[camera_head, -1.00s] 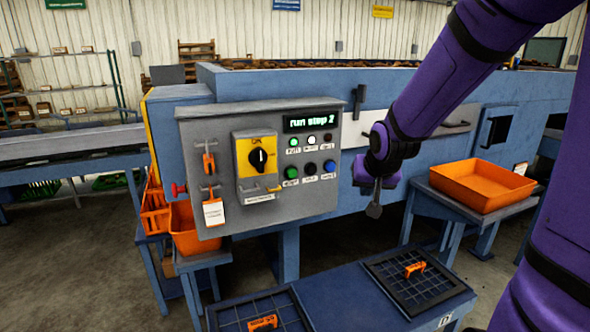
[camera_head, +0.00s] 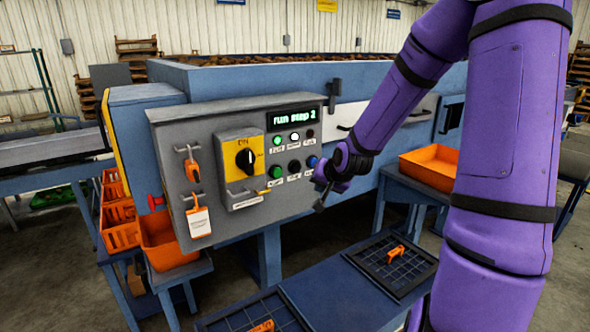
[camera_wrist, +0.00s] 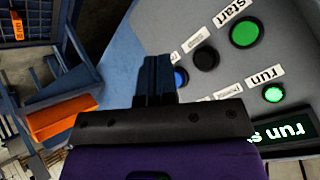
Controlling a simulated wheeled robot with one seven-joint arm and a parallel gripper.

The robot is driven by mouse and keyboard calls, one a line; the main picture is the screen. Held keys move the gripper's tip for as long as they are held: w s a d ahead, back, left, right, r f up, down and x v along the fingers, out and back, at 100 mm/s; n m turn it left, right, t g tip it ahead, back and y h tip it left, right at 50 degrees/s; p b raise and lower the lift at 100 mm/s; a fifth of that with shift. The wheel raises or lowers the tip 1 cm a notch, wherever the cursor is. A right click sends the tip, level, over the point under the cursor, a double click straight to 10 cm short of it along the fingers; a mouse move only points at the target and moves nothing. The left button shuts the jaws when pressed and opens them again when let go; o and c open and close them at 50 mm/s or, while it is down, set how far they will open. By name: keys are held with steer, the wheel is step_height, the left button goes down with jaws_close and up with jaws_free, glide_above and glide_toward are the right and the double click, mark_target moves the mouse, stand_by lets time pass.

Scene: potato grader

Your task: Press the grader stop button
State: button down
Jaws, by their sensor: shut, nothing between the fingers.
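The grey control panel (camera_head: 228,160) stands on the front of the blue grader. Its lower row has a green start button (camera_head: 275,172), a black button (camera_head: 294,166) in the middle and a blue button (camera_head: 312,161). In the wrist view the green (camera_wrist: 245,32), black (camera_wrist: 206,58) and blue (camera_wrist: 181,77) buttons lie right of the fingers; the blue one is partly hidden. My gripper (camera_head: 319,208) is shut and empty, below and right of the button row, apart from the panel.
Above the buttons are a lit green run lamp (camera_head: 277,140), other lamps and a display (camera_head: 293,118) reading "run step 2". A yellow rotary switch (camera_head: 243,160) and hanging tags sit left. An orange tray (camera_head: 428,168) stands right; a blue table (camera_head: 330,287) lies below.

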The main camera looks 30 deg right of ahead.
mark_target(300, 171)
steer(key=shift+w, duration=0.1)
steer(key=w, duration=0.8)
steer(key=shift+w+a, duration=0.15)
steer(key=shift+w, duration=0.1)
steer(key=shift+w, duration=0.2)
stand_by(1.9)
steer(key=shift+w, duration=0.25)
steer(key=shift+w, duration=0.5)
stand_by(0.8)
steer(key=shift+s, duration=0.95)
steer(key=shift+s, duration=0.1)
